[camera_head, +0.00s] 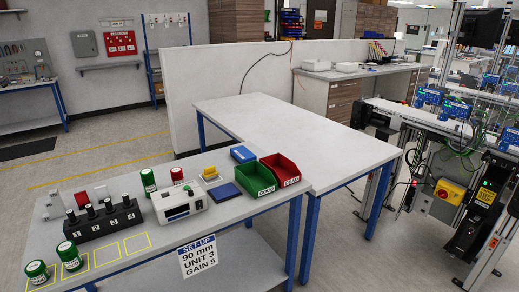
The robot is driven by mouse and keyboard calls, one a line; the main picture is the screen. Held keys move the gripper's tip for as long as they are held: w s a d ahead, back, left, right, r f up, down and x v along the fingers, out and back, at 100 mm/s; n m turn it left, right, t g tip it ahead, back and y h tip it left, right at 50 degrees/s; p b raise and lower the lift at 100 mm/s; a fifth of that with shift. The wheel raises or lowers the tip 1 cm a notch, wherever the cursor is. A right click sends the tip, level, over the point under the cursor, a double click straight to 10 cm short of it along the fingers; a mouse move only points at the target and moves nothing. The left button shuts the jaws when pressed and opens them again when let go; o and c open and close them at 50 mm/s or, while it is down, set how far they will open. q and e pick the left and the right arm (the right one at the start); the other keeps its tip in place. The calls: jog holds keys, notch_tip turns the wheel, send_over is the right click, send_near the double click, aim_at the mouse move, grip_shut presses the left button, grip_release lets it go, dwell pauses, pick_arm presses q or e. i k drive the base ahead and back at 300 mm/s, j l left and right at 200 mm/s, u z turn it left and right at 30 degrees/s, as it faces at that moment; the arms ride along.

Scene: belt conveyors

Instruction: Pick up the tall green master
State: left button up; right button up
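Green cylinders with pale tops stand on the near grey bench (205,168). One tall green cylinder (148,182) stands towards the back, left of a white instrument box. Another green cylinder (69,257) stands at the front left, and a shorter-looking green cylinder (37,272) stands left of it. These two stand at yellow outlined squares. Which one is the tallest I cannot tell for sure, because they stand at different distances. Neither of my grippers shows in this view.
A black block with several knobs (103,224), a white instrument (180,204), a red cylinder (177,176), a green bin (254,178) and a red bin (287,171) crowd the bench. Two yellow squares (137,243) are empty. A bare table (300,125) adjoins behind; conveyor equipment (440,130) stands right.

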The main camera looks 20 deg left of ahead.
aim_at(147, 177)
jog(key=u, duration=1.3)
